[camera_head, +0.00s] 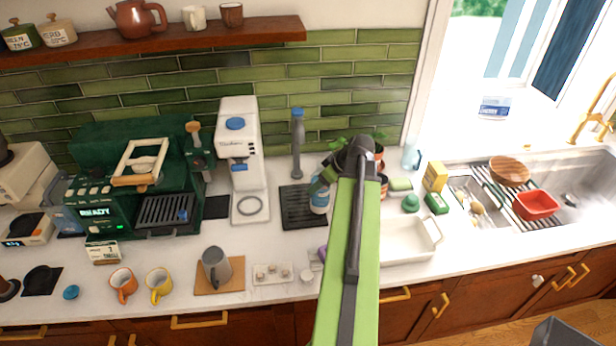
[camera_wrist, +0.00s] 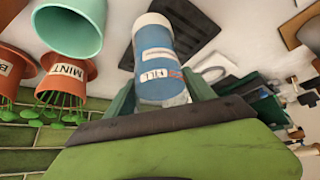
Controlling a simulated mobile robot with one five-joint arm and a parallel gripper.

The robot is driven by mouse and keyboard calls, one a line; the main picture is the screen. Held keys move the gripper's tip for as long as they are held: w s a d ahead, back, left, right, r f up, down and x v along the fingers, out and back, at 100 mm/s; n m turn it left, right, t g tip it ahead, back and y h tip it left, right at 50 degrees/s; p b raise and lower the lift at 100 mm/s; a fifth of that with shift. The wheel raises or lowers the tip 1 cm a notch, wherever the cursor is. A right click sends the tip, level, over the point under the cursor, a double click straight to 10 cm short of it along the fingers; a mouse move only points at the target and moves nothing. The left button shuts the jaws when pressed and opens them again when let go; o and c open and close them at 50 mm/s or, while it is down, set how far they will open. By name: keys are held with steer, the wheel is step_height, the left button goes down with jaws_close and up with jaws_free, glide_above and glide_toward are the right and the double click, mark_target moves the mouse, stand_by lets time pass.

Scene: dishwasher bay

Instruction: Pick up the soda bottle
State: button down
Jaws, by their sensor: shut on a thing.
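The soda bottle (camera_head: 319,200) is a clear bottle with a blue label and a white end. It stands at the right edge of the dark drip mat (camera_head: 292,210) in the head view; whether it touches the mat is unclear. In the wrist view the bottle (camera_wrist: 156,62) lies between my green fingers. My gripper (camera_head: 324,182), partly hidden by my green arm, is shut on the bottle. It also shows in the wrist view (camera_wrist: 160,100).
Potted herbs (camera_wrist: 65,75) stand close beside my gripper. A white grinder (camera_head: 240,150) stands left, a white tray (camera_head: 405,240) right. The counter in front of the mat has some free room.

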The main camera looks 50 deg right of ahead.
step_height(320, 180, up, 14)
steer(key=p, duration=1.2)
steer(key=shift+w+p, duration=0.15)
steer(key=shift+p, duration=0.25)
steer(key=shift+f, duration=0.2)
